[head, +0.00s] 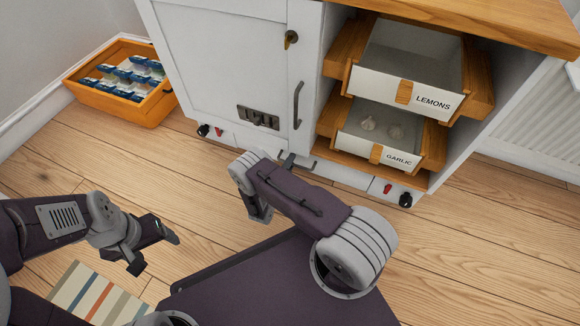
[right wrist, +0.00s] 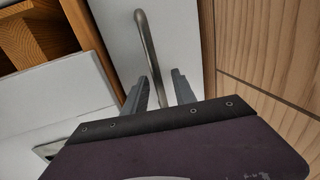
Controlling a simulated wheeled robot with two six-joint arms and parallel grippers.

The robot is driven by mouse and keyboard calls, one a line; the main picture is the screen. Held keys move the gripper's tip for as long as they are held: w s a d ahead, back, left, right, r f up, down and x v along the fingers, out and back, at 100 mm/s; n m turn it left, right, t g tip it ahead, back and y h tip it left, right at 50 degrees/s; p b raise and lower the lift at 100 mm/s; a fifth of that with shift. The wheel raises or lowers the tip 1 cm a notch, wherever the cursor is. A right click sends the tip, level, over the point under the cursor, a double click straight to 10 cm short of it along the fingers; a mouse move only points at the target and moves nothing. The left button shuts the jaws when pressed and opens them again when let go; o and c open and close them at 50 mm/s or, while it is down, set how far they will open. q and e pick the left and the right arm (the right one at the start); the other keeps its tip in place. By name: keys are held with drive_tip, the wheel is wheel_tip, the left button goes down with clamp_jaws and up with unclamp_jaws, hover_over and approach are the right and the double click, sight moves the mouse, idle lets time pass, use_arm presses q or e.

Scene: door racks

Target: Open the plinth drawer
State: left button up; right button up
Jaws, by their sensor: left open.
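The plinth drawer (head: 335,174) is the low white front along the bottom of the white cabinet, beneath the garlic drawer; it looks shut. In the right wrist view its white front (right wrist: 183,30) carries a slim metal bar handle (right wrist: 148,45). My right gripper (right wrist: 160,88) is at the handle, with one finger on each side and gaps showing, so it looks open around the bar. In the head view my right arm partly hides the plinth and this gripper (head: 291,162). My left gripper (head: 152,248) is open and empty above the floor, at the left.
The lemons drawer (head: 450,104) and the garlic drawer (head: 350,145) stand out above the plinth. The white cabinet door (head: 220,60) is shut. An orange crate (head: 115,108) with blue-topped items sits on the floor at left. A striped mat (head: 95,295) lies near my base. Floor before the plinth's right end is clear.

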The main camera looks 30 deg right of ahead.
clamp_jaws()
idle(1.4)
